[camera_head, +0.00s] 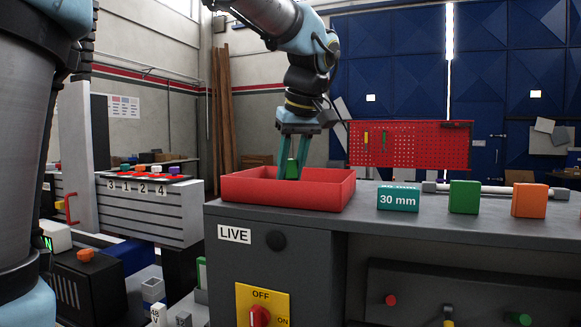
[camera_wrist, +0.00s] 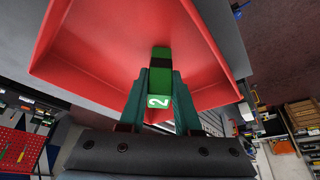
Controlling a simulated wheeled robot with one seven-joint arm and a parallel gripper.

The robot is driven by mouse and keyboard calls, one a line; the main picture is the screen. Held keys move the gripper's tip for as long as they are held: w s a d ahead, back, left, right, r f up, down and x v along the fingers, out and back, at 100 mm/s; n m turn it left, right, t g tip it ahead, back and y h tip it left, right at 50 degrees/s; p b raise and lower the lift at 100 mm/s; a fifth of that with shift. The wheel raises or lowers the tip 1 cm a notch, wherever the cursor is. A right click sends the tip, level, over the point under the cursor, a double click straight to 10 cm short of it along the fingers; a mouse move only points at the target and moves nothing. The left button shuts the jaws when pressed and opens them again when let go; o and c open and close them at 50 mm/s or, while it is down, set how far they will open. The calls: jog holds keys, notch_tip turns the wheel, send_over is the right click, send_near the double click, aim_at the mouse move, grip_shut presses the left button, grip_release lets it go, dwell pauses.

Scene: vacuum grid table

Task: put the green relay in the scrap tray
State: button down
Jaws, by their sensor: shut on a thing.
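A green relay (camera_head: 291,169) is between the fingers of my gripper (camera_head: 291,165), over the red scrap tray (camera_head: 285,195) on the grey bench. In the wrist view the green relay (camera_wrist: 160,68) shows a dark band and a white "2" on its near end. The teal fingers of my gripper (camera_wrist: 160,92) are shut on it from both sides. The inside of the red scrap tray (camera_wrist: 110,45) lies beyond the relay. The tray's front wall hides the lower part of the fingers in the head view, and I cannot tell whether the relay touches the floor.
A teal block marked "30 mm" (camera_head: 398,198), a green block (camera_head: 464,197) and an orange block (camera_head: 529,200) stand on the bench right of the tray. A grey rod (camera_head: 490,189) lies behind them. A numbered rack (camera_head: 140,187) stands at left.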

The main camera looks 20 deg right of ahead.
jog(key=c, duration=0.6)
grip_release()
jog(key=shift+f, duration=0.1)
jog(key=shift+r, duration=0.25)
jog(key=b+v, duration=0.1)
jog(key=v, duration=1)
jog(key=shift+s+r, duration=0.25)
jog(key=shift+r, duration=0.1)
